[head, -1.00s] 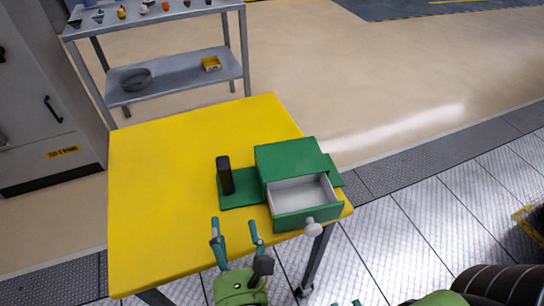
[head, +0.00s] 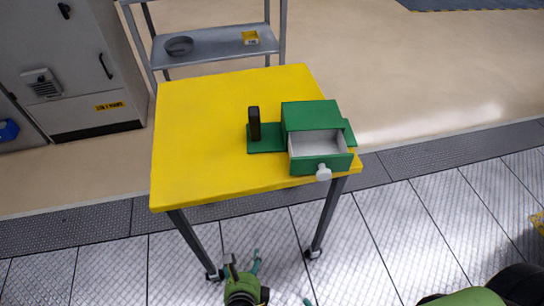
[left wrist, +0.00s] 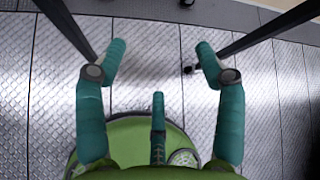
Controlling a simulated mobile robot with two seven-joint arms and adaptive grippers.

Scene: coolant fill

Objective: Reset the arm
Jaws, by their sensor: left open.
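My left gripper (head: 244,264) is open and empty, low in front of the yellow table (head: 200,140) and clear of its front edge. A green box with a drawer (head: 312,115) stands on the right part of the table. Its drawer (head: 318,165) is pulled out, pale inside and empty as far as I can see, with a white knob (head: 323,173).
A black upright block (head: 254,123) stands on the green base beside the box. Table legs (head: 328,215) stand close beyond my left gripper. A grey shelf (head: 215,45) with a yellow bin (head: 250,37) and a grey cabinet (head: 85,65) stand behind. The table's left half is clear.

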